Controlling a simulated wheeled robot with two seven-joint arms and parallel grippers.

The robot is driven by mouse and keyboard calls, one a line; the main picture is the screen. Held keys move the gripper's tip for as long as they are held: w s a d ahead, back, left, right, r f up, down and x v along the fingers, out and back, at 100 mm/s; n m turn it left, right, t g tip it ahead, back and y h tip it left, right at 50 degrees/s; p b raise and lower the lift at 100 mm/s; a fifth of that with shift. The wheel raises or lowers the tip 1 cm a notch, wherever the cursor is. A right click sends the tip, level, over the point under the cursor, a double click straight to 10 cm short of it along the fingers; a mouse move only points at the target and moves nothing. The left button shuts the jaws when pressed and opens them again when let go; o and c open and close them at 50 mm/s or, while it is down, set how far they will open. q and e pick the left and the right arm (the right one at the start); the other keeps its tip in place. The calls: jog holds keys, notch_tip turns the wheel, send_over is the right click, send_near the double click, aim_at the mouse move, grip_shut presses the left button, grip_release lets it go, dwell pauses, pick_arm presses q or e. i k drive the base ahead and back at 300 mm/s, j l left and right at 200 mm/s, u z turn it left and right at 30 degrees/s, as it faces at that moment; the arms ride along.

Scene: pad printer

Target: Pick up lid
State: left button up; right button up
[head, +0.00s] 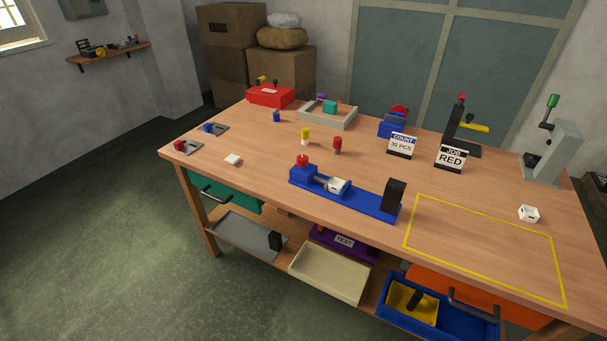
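A small white flat piece (232,160), which looks like the lid, lies on the left part of the wooden bench top, near the front edge. It is too small to make out details. A small white open box (529,214) stands at the right, near the yellow outline. Another white piece (337,187) sits in the blue pad printer fixture (365,202) at the front middle. Neither of my grippers is in view.
Several small items stand on the bench (265,185), including a yellow bottle (305,136), a red bottle (337,145), a COUNT sign (402,145) and a JOB RED sign (450,157). The yellow-outlined area (480,203) is clear.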

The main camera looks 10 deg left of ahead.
aim_at(233, 158)
jog(key=i+j+z, duration=0.15)
jog(key=j+z, duration=0.2)
jog(key=j, duration=0.4)
jog(key=j+z, duration=0.35)
jog(key=j, duration=0.45)
jog(key=i, duration=0.05)
